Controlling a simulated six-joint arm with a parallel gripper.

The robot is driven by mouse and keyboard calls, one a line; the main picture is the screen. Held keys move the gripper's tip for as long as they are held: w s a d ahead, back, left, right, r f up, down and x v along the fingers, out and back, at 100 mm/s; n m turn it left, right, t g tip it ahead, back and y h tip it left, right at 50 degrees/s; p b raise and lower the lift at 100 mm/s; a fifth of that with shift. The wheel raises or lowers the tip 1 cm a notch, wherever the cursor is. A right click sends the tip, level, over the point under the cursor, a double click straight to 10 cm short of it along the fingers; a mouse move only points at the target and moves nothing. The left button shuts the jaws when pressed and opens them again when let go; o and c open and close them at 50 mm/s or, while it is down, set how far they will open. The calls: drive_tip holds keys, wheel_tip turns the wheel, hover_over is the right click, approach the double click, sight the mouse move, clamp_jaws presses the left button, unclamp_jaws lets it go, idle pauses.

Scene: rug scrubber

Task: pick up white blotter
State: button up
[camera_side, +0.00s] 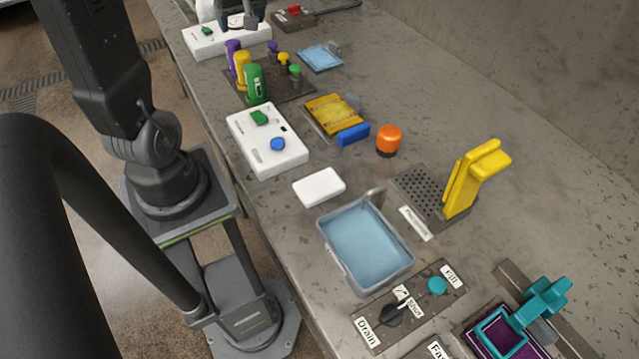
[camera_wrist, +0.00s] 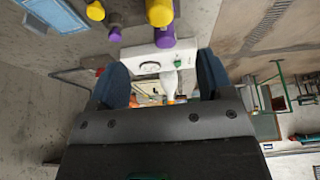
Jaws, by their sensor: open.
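The white blotter (camera_side: 319,187) is a flat white block lying on the grey counter in the side view, between the white control box and the blue-filled tray. Nothing covers it there. I cannot make it out in the wrist view. My gripper (camera_wrist: 160,82) is open in the wrist view, with its two dark blue-grey fingers apart. A white bottle with an orange end (camera_wrist: 169,84) shows between the fingers; I see no contact with it. In the side view, a dark shape at the far top end of the counter may be my gripper, well away from the blotter.
Around the blotter are a white control box (camera_side: 267,140), a tray of blue liquid (camera_side: 364,246), an orange knob (camera_side: 389,140) and a perforated plate (camera_side: 425,190) with a yellow scrubber (camera_side: 466,178). Colored bottles (camera_side: 254,84) stand farther up.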

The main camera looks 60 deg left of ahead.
drive_tip(key=shift+o, duration=0.3)
drive_tip(key=o, duration=0.3)
drive_tip(key=m+h, duration=0.5)
drive_tip(key=m, duration=1.3)
hover_over(319, 184)
wheel_tip(319, 184, down, 13)
drive_tip(key=shift+s+a+f, duration=0.15)
drive_tip(key=shift+f, duration=0.05)
drive_tip(key=shift+w+f, duration=0.2)
drive_tip(key=shift+f, duration=2.35)
